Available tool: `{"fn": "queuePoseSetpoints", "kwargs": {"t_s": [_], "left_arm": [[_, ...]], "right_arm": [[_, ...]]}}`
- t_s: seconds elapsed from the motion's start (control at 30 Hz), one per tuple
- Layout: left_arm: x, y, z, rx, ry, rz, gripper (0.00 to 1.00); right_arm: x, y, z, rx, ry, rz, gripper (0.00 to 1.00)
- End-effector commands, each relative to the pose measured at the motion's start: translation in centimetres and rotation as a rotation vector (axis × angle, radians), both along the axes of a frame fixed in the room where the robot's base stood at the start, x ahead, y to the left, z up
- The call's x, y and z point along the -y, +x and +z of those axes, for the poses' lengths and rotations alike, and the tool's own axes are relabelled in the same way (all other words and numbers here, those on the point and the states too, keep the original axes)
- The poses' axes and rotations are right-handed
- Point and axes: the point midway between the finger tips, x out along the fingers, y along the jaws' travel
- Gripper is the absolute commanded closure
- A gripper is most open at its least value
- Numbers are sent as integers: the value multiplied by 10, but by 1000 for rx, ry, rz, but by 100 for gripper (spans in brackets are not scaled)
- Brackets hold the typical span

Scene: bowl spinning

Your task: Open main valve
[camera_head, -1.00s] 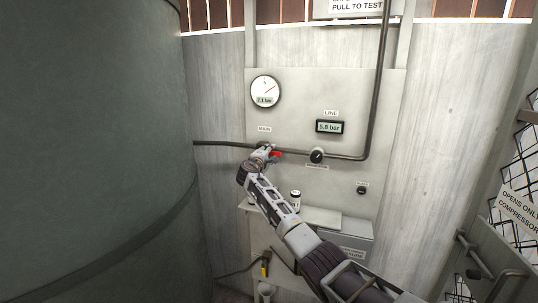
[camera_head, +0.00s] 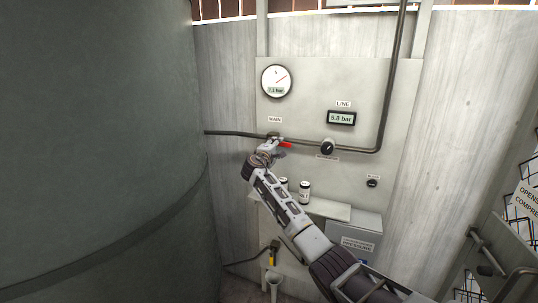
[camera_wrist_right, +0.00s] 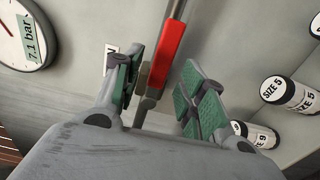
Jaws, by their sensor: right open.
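The main valve's red handle (camera_head: 286,144) sits on the dark pipe just below the "MAIN" label (camera_head: 275,120). In the head view my right gripper (camera_head: 272,150) is at the valve, close to the handle, and partly covers the valve body. In the right wrist view the red handle (camera_wrist_right: 170,55) runs between the two spread green-padded fingers of my right gripper (camera_wrist_right: 163,62). The gripper is open, with gaps beside the handle. I cannot tell whether a finger touches it. My left gripper is not in view.
A round gauge (camera_head: 276,81) reads 7.1 bar, and the line display (camera_head: 341,118) reads 5.8 bar. A black knob (camera_head: 327,147) is right of the valve. Cans (camera_head: 305,191) stand on a shelf (camera_head: 330,209) below. A large grey tank (camera_head: 90,150) fills the left.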

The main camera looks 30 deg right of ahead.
Motion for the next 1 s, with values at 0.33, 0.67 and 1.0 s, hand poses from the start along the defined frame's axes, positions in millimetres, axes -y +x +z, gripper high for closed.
{"fn": "queuePoseSetpoints", "kwargs": {"t_s": [0.33,0.67,1.0], "left_arm": [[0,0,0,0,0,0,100],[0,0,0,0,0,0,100],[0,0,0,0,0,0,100]], "right_arm": [[-24,-20,-1,0,0,2,59],[-49,-41,-1,0,-1,2,59],[-62,-52,0,-1,-1,1,59]]}}
